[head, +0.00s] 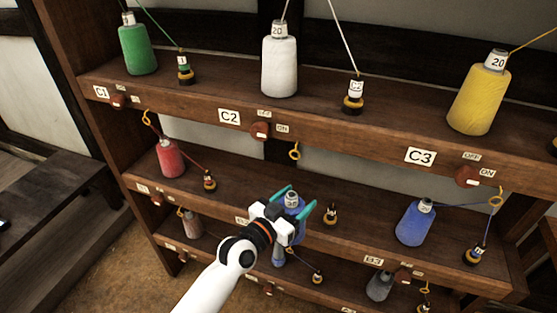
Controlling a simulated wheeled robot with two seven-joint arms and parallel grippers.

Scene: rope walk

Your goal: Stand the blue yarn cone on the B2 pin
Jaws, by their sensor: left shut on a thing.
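My left gripper (296,208) reaches in from below with its teal fingers on either side of a blue yarn cone (291,201), shut on it. The cone looks upright, with its pale labelled top facing up, at the middle bay of the middle shelf. The gripper and wrist hide its lower part and the B2 pin, so I cannot tell whether the cone is on the pin or above it. The bay's label (243,220) is partly covered by my gripper. My right gripper is not in view.
Another blue cone (415,222) stands at the right, above the B3 label (373,261). A small black-and-yellow tensioner (330,215) stands just right of my gripper. A red cone (171,158) is at the left. The upper shelf (330,118) with a white cone (279,68) overhangs behind.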

